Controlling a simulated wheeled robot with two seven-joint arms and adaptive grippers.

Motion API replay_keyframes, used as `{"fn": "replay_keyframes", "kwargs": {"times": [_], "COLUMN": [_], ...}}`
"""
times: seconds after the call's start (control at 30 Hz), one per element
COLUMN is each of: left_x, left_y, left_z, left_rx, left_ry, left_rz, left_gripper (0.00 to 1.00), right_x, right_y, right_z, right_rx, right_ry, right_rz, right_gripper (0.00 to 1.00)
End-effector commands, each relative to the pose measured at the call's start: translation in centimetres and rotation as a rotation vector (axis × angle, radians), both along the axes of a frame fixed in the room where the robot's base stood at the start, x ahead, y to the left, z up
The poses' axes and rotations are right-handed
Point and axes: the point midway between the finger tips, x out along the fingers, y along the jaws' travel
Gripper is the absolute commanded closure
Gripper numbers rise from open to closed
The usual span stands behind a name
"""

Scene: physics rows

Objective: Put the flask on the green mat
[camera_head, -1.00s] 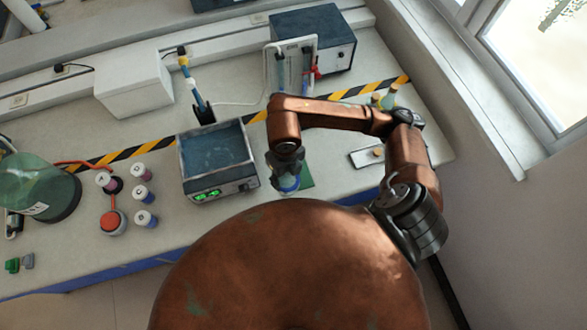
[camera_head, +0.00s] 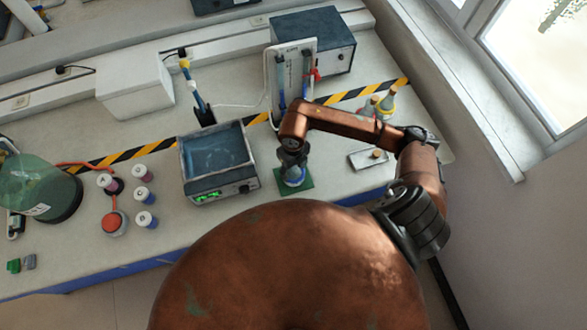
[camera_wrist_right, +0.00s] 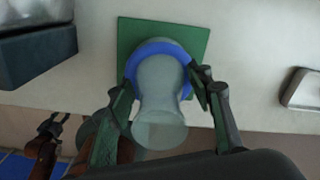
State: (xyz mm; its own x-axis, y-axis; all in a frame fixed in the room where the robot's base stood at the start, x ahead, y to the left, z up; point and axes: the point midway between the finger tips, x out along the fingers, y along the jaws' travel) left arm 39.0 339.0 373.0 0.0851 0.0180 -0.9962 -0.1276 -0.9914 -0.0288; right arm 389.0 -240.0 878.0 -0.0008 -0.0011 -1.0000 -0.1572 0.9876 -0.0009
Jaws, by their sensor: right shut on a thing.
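The flask (camera_head: 295,181) is clear, with a blue ring around its lower body. It also shows in the right wrist view (camera_wrist_right: 158,103), neck toward the camera. My right gripper (camera_head: 293,171) is shut on it from above, one finger on each side, as the right wrist view (camera_wrist_right: 165,85) shows. The green mat (camera_head: 281,189) is directly below the flask, and its far part shows in the right wrist view (camera_wrist_right: 194,38). The flask looks upright over the mat. I cannot tell whether its base touches it. My left gripper is not in view in the head view.
A bath with a green display (camera_head: 215,165) stands just left of the mat. A small tray (camera_head: 367,161) lies to the right, with small flasks (camera_head: 387,103) behind it. A stand with tubes (camera_head: 292,85) is behind. The bench's front edge is close to the mat.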

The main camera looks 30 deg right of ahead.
Motion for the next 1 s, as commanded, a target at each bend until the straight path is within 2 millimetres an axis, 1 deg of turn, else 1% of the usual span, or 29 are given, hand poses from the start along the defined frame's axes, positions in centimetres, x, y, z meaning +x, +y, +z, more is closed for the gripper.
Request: {"fn": "replay_keyframes", "kwargs": {"times": [0.17, 0.27, 0.3, 0.5, 0.53, 0.83, 0.93, 1.0], "left_x": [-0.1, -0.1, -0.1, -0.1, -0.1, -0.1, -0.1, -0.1], "left_y": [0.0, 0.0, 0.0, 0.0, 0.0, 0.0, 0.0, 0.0], "left_z": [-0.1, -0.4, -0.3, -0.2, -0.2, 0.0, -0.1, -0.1], "left_rx": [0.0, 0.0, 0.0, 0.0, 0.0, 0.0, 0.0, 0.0], "left_ry": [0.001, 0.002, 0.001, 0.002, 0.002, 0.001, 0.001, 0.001], "left_rz": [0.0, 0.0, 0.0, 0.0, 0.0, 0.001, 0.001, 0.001], "left_gripper": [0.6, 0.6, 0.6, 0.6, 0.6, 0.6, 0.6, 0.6], "right_x": [0.1, 0.1, 0.0, 0.0, 0.0, 0.0, 0.1, 0.2], "right_y": [0.0, 0.0, 0.0, 0.0, 0.0, 0.1, 0.0, 0.1], "right_z": [0.1, -0.3, -0.2, -0.2, -0.2, 0.1, 0.9, 2.0], "right_rx": [0.001, 0.001, 0.0, 0.0, 0.0, 0.001, 0.0, 0.001], "right_ry": [-0.002, -0.002, -0.001, 0.0, -0.001, -0.001, -0.003, -0.006], "right_rz": [0.001, 0.001, 0.0, 0.0, 0.0, 0.0, 0.001, 0.001], "right_gripper": [0.98, 0.98, 0.5, 0.37, 0.35, 0.35, 0.35, 0.35]}}
